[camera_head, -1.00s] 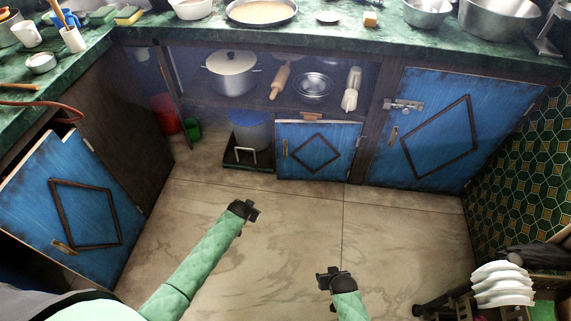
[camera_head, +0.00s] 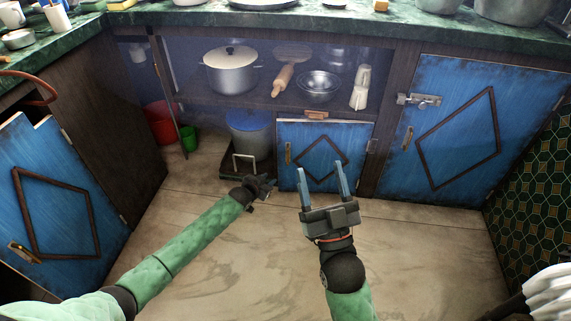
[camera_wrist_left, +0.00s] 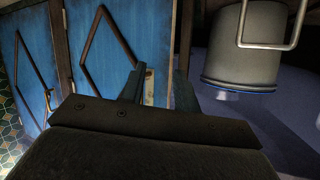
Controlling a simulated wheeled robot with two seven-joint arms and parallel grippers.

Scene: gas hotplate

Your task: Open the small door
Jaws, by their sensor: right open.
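The small blue door (camera_head: 318,135), with a dark diamond frame, is shut in the lower middle of the cabinet. Its brass handle (camera_head: 288,153) is upright on its left side. My left gripper (camera_head: 266,186) is low and in front of the door's left edge, apart from the handle. In the left wrist view the left fingers (camera_wrist_left: 158,88) are open, and the brass handle (camera_wrist_left: 149,88) shows beyond them, in the gap. My right gripper (camera_head: 322,172) is open and empty, its two fingers pointing up in front of the door and hiding part of it.
A bin with a blue lid (camera_head: 249,133) stands left of the small door, with a metal bar handle (camera_head: 245,163) before it. A larger latched blue door (camera_head: 455,135) is at the right. The floor (camera_head: 220,270) is clear.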

